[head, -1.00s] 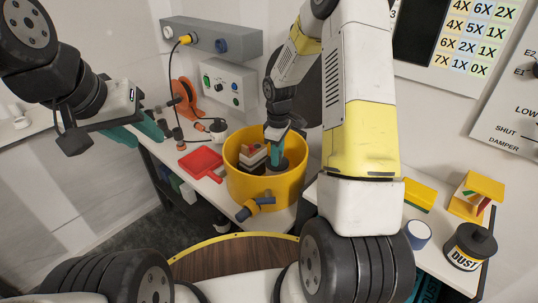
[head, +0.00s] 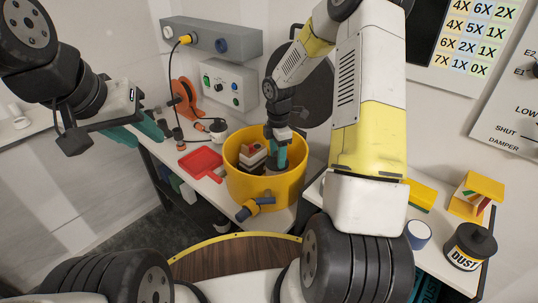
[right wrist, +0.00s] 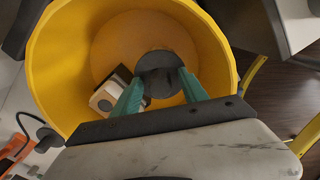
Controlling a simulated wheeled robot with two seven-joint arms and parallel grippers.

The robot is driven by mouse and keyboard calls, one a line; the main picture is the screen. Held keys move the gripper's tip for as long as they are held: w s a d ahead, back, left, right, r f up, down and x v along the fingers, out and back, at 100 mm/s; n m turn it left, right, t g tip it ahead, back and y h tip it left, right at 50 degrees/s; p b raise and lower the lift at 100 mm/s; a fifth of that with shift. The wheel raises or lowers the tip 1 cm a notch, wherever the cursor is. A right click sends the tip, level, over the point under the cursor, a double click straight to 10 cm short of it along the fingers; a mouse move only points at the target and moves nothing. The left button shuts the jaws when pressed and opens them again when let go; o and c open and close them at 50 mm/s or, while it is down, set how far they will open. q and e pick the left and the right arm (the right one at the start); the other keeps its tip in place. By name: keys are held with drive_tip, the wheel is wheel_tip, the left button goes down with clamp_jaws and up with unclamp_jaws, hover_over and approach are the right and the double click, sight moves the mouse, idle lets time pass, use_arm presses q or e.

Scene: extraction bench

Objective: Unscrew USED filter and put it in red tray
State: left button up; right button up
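My right gripper (head: 280,163) reaches down into the drum. Its teal fingers (right wrist: 160,88) are apart, one at each side of the filter; I cannot tell whether they touch it. The red tray (head: 202,162) lies on the bench left of the drum and looks empty. My left gripper (head: 150,137) is open and empty, in the air at the left.
A pale block with a red top (head: 252,154) sits in the drum beside the filter. An orange reel (head: 186,98) and a grey control box (head: 229,84) are behind the tray. A dust canister (head: 469,247) and a yellow holder (head: 474,196) stand at right.

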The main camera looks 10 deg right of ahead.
drive_tip(key=m, duration=1)
drive_tip(key=shift+m, duration=0.3)
drive_tip(key=m, duration=0.3)
drive_tip(key=shift+m, duration=0.4)
drive_tip(key=m, duration=0.5)
drive_tip(key=shift+m, duration=0.4)
drive_tip(key=m, duration=0.3)
drive_tip(key=shift+m, duration=0.4)
drive_tip(key=m, duration=0.3)
drive_tip(key=shift+m, duration=0.3)
clamp_jaws()
drive_tip(key=shift+n, duration=1.9)
